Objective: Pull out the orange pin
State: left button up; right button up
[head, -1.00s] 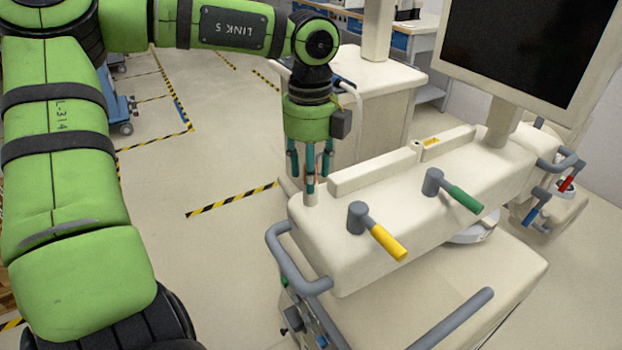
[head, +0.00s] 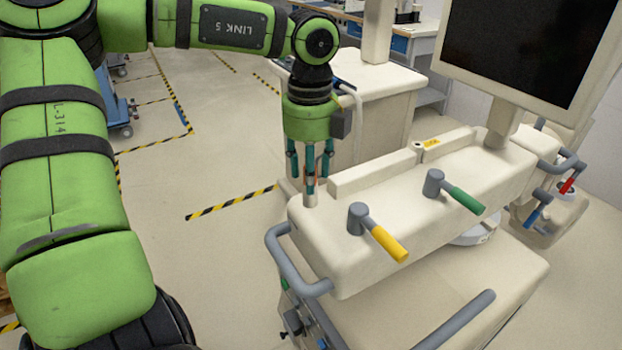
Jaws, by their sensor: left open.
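My left gripper (head: 310,166) points straight down over the far left end of the cream cart top (head: 420,208). Its teal fingers are apart. A small orange-brown bit, which may be the orange pin, shows between the fingers, just above a short pale post (head: 310,198) on that end. The fingers hide most of it, so I cannot tell its shape or whether they touch it. My right gripper is not in view.
A yellow-handled lever (head: 388,243) and a green-handled lever (head: 464,201) stand on the cart top right of the gripper. A dark screen (head: 520,50) rises behind. Another cream cart (head: 385,85) stands beyond. Open floor lies left.

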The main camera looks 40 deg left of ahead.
pick_arm(q)
grip_shut()
jog(key=shift+r, duration=0.15)
jog(key=shift+r+p, duration=1.55)
jog(key=shift+r, duration=1.35)
